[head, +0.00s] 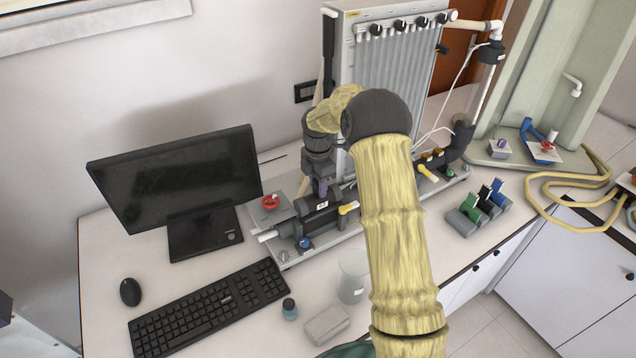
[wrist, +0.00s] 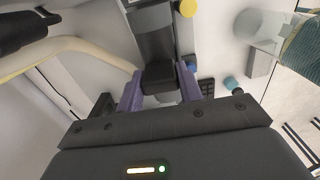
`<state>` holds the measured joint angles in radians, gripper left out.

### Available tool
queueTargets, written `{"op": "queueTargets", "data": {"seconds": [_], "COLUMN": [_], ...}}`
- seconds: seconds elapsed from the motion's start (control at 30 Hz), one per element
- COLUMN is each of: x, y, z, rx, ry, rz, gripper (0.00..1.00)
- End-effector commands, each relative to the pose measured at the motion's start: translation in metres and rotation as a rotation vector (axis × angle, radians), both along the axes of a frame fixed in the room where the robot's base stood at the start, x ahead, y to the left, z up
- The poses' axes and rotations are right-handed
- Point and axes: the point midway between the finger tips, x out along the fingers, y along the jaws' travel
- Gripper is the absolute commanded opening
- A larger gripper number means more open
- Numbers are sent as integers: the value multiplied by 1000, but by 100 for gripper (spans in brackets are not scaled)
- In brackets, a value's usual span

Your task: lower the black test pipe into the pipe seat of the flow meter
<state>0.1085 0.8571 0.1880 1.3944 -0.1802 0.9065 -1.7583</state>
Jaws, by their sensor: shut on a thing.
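The flow meter (head: 318,217) is a dark horizontal body with a small white label, lying on the grey bench base in the head view. My gripper (head: 322,188) points down just above it. In the wrist view, the purple fingers of my gripper (wrist: 160,92) are shut on a dark blocky piece, the black test pipe (wrist: 160,77). The flow meter's dark grey body (wrist: 153,28) shows beyond it. The pipe's lower end and the pipe seat are hidden, so I cannot tell whether they touch. The pipe is not distinct in the head view.
The manometer board (head: 395,65) stands behind my arm. A red valve (head: 270,202) is left of the flow meter, a yellow handle (head: 348,208) right of it. A clear beaker (head: 353,275) stands in front. A holder (head: 478,213) with coloured pieces sits right.

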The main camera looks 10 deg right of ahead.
Motion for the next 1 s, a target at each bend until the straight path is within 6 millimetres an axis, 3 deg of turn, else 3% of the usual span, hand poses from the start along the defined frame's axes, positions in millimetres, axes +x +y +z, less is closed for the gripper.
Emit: {"op": "queueTargets", "data": {"seconds": [1.0], "x": [0], "y": [0], "z": [-29], "rx": [0], "ry": [0], "rz": [0], "gripper": [0]}}
